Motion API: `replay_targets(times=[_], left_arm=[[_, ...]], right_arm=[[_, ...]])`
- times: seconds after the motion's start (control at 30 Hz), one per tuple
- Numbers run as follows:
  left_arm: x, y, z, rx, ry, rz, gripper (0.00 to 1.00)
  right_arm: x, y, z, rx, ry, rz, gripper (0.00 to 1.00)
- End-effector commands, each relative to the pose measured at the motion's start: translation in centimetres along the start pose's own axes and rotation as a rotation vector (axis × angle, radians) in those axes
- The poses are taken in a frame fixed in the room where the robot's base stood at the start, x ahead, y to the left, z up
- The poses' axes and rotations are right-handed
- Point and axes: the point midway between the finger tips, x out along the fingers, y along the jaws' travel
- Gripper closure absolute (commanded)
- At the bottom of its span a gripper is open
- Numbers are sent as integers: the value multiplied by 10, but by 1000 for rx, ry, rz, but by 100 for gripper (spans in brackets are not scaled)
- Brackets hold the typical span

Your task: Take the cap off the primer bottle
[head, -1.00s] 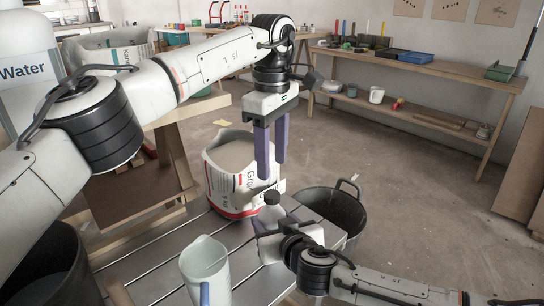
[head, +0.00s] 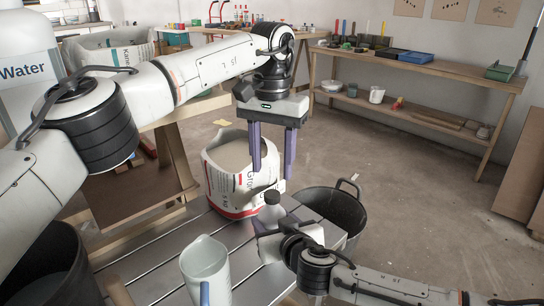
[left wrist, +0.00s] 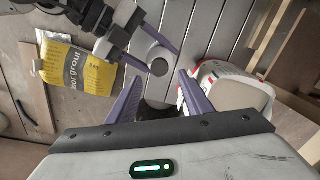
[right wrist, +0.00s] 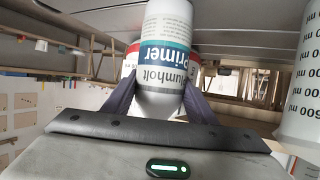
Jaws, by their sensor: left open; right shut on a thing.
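The primer bottle (head: 272,213) is white with a grey cap (head: 272,197) and stands upright near the bench's front right. In the right wrist view its label reads "primer" (right wrist: 165,55). My right gripper (head: 270,224) is shut on the bottle's body from the side. My left gripper (head: 273,174) is open, pointing down above the cap with nothing between its fingers. In the left wrist view the round dark cap (left wrist: 159,67) lies in line with the gap between the left fingers. The cap is on the bottle.
An open bag (head: 228,190) stands just behind the bottle, close to the left fingers. A pale jug (head: 205,270) stands at the front left on the slatted bench (head: 150,262). A black bucket (head: 335,212) is to the right. A yellow grout bag (left wrist: 75,72) shows in the left wrist view.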

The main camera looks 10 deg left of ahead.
Motion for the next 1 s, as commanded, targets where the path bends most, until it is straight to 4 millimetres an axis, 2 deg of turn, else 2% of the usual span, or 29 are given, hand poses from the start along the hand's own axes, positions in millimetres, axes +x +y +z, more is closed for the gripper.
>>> replay_targets(times=[0.2,0.4,0.8,1.0], left_arm=[[36,0,1,-2,-4,0,54],[60,0,1,-3,-4,0,54],[68,0,1,-4,-1,0,54],[67,0,1,-4,-2,0,88]], right_arm=[[0,1,0,0,0,1,100],[0,1,0,0,0,1,100],[0,1,0,0,0,1,100],[0,1,0,0,0,1,100]])
